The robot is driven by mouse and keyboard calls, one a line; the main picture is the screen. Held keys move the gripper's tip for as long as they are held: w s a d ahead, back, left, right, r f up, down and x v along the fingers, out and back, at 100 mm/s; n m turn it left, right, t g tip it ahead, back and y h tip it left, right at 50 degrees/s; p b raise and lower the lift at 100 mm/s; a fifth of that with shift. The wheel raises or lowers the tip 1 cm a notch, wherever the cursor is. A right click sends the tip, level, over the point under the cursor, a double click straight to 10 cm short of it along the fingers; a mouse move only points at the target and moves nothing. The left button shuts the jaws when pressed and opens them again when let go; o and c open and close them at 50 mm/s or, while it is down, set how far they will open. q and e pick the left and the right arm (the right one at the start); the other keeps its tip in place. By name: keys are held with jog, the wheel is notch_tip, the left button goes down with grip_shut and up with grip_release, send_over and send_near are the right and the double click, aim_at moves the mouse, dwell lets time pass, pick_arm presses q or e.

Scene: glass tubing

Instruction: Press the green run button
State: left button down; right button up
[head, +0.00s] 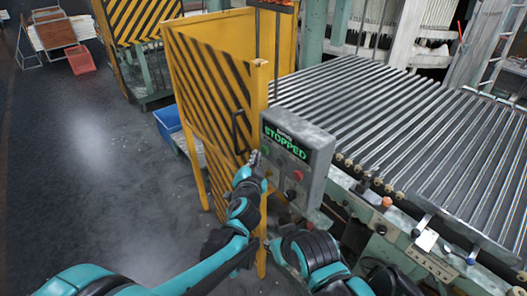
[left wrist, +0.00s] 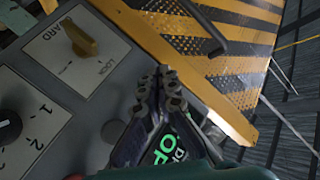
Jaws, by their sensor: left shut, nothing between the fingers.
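The grey control box (head: 318,160) stands beside the yellow guard, its display (head: 285,141) reading STOPPED in green letters. A red button (head: 299,176) and a dark knob (head: 291,194) are on its face. My left gripper (head: 254,158) is shut and empty at the box's left edge, just below the display. In the left wrist view its fingertips (left wrist: 167,88) are together in front of the panel, with part of the display (left wrist: 168,150) behind them. I cannot make out a green button; the gripper may hide it. My right arm shows at the bottom, but its gripper cannot be made out.
A yellow selector (left wrist: 80,40) marked GUARD and LOCK and a black knob (left wrist: 8,127) sit on the panel. The striped yellow guard (head: 212,95) stands close left of the box. A roller conveyor (head: 400,120) lies right. The floor (head: 90,170) at left is clear.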

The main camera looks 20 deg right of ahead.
pick_arm(q)
jog(key=shift+w+d, duration=0.15)
jog(key=shift+d, duration=0.25)
jog(key=shift+w+d, duration=0.2)
jog(key=shift+d, duration=0.25)
dwell(0.7)
dwell(0.4)
jog(key=shift+s+a, duration=0.35)
jog(key=shift+a, duration=0.5)
